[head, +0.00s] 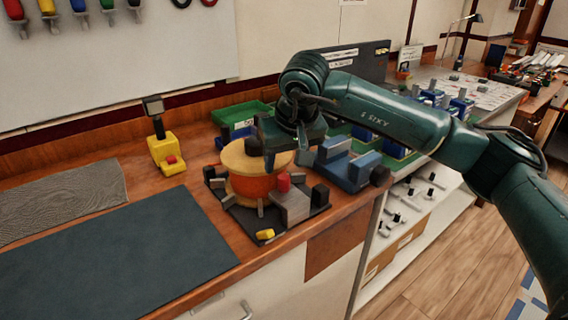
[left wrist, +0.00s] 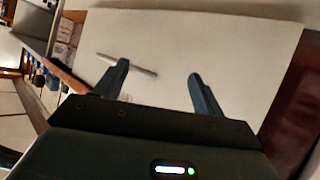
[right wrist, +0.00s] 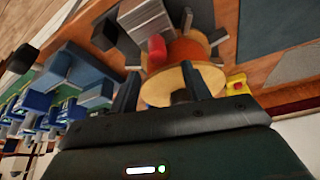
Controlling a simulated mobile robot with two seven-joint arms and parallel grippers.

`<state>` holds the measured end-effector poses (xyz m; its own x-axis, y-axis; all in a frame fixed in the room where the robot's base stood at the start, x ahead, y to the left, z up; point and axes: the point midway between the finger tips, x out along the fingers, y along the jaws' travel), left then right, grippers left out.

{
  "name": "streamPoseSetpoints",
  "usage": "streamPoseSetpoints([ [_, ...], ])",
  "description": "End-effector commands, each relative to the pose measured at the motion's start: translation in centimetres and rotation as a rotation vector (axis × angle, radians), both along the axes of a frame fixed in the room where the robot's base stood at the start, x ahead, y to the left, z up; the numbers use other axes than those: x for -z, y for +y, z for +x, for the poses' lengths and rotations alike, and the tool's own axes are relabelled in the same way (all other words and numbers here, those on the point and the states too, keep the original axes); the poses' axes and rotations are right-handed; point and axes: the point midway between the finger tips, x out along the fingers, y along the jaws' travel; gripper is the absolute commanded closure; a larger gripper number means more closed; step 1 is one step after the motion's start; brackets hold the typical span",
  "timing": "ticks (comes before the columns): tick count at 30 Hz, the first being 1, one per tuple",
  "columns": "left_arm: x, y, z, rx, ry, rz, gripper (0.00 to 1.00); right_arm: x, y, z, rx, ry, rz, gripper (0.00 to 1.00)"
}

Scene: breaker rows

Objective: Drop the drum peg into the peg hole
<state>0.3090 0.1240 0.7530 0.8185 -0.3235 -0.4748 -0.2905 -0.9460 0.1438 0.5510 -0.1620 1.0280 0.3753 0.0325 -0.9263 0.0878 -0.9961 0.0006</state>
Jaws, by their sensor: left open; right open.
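An orange-red drum (head: 251,186) with tan round ends stands on a black fixture base (head: 240,220) on the bench. It also shows in the right wrist view (right wrist: 187,50). A short red peg-like cylinder (head: 284,182) stands at its right front, also in the right wrist view (right wrist: 157,50). A dark round piece (right wrist: 181,97) shows on the drum's tan end; I cannot tell whether it is the drum peg or the hole. My right gripper (head: 285,158) is open above the drum, with nothing seen between its fingers. My left gripper (left wrist: 158,72) is open and empty, facing a pale panel.
A yellow block fixture (head: 166,152) stands left of the drum. A blue and grey fixture (head: 347,168) sits close on its right. A green bin (head: 241,115) is behind. A dark mat (head: 120,250) leaves free room at the front left.

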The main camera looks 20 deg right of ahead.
Motion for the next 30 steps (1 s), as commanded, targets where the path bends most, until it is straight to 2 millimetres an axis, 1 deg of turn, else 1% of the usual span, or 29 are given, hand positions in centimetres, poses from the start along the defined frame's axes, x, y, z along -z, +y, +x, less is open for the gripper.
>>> streamPoseSetpoints([
  [1, 0.0, 0.0, 0.1, 0.000, -0.003, -0.001, 0.30, -1.4, -0.1, -0.4, -0.001, -0.009, -0.001, 0.52],
  [6, 0.0, 0.0, 0.1, -0.002, -0.006, -0.004, 0.30, -5.3, -0.2, -2.0, 0.001, -0.011, 0.002, 0.52],
  [9, 0.0, 0.0, 0.2, -0.003, -0.007, -0.005, 0.30, -7.3, -0.3, -2.8, 0.001, -0.011, 0.003, 0.52],
  [13, 0.0, 0.0, 0.2, -0.003, -0.007, -0.006, 0.30, -9.2, -0.4, -3.6, 0.001, -0.010, 0.003, 0.52],
  [15, 0.0, 0.0, 0.2, -0.003, -0.007, -0.006, 0.30, -9.8, -0.4, -3.9, 0.002, -0.011, 0.003, 0.52],
  [19, 0.0, 0.0, 0.2, -0.003, -0.008, -0.006, 0.30, -10.5, -0.4, -4.2, 0.001, -0.009, 0.002, 0.52],
  [30, -0.1, 0.0, 0.2, -0.003, -0.008, -0.005, 0.30, -10.6, -0.4, -4.2, 0.001, -0.009, 0.002, 0.52],
])
